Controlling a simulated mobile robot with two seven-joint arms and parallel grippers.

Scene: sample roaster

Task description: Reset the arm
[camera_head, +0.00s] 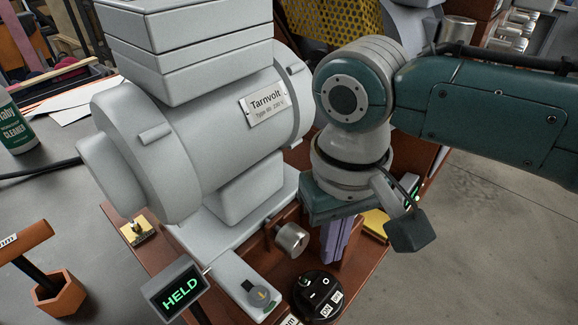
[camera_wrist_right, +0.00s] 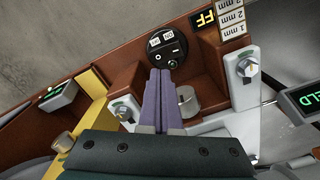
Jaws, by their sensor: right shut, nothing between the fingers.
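My right gripper (camera_head: 332,248) hangs down in front of the grey Tarnvolt machine (camera_head: 190,125), on its right side. Its purple fingers are together and hold nothing. In the right wrist view the shut fingers (camera_wrist_right: 159,80) point toward a round black switch panel (camera_wrist_right: 167,47); I cannot tell how far above the housing the tips are. The same black panel (camera_head: 318,296) shows in the head view just below the fingers. A metal cylindrical knob (camera_head: 292,238) is left of the fingers and looks clear of them. My left gripper is in neither view.
A second green display (camera_head: 411,196) is partly hidden by my right wrist. A cleaner bottle (camera_head: 15,122) stands far left. Open floor (camera_head: 480,240) lies right.

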